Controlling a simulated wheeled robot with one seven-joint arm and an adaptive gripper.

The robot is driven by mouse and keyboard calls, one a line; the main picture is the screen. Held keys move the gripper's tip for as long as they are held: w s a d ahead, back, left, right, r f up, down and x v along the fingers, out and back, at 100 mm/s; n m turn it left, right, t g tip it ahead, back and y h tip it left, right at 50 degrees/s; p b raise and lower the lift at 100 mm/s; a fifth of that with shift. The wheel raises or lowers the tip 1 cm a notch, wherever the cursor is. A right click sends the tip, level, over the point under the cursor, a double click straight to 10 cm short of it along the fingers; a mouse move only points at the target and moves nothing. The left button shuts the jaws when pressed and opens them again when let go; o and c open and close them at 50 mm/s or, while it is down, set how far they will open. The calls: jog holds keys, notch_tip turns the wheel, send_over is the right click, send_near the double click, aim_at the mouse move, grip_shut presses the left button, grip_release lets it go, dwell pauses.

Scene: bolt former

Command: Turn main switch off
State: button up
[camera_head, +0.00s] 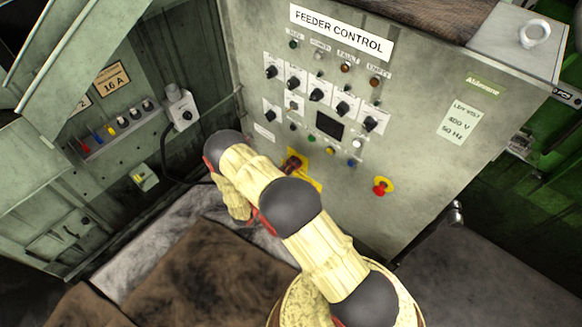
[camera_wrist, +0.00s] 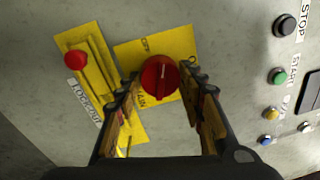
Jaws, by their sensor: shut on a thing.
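The fingers and the plate's lettering partly cover each other. In the head view the yellow plate (camera_head: 318,186) shows low on the grey feeder control panel (camera_head: 420,75), and my arm hides much of the switch and gripper.
A yellow lockout plate with a red knob (camera_wrist: 75,60) sits left of the switch. Black, green, yellow and blue buttons (camera_wrist: 280,77) are on the right. A red emergency-stop button (camera_head: 383,186) is lower right on the panel. A grey side cabinet (camera_head: 110,100) stands at left.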

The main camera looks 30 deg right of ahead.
jog(key=shift+n+t, duration=0.3)
jog(key=shift+n, duration=2)
jog(key=o, duration=1.2)
jog(key=shift+a, duration=0.1)
jog(key=v, duration=1.2)
